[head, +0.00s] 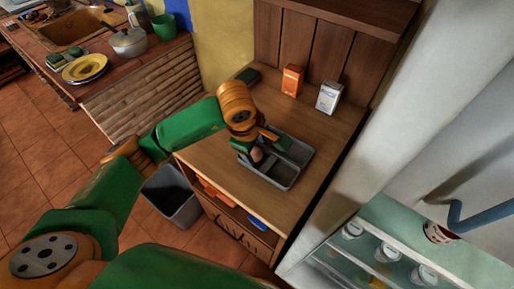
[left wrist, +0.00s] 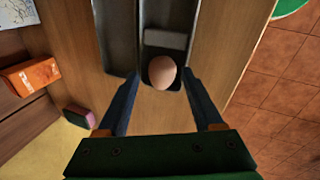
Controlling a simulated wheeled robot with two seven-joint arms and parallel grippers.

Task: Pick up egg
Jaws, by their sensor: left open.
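A brown egg (left wrist: 162,72) lies in a compartment of a grey tray (left wrist: 116,40) in the left wrist view. In the head view the egg (head: 257,155) shows partly beside my gripper, and the grey tray (head: 283,183) sits on the wooden cabinet top. My left gripper (left wrist: 160,100) is open above the tray. Its two fingers point toward the egg, one on each side of it in the picture, and I cannot tell whether they touch it. In the head view the left gripper (head: 256,146) is at the tray's left end. My right gripper is not in view.
An orange box (head: 292,80) and a white box (head: 329,97) stand at the back of the wooden top (head: 220,155). A dark bin (head: 172,196) stands on the floor at left. An open fridge (head: 385,255) with jars is at right.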

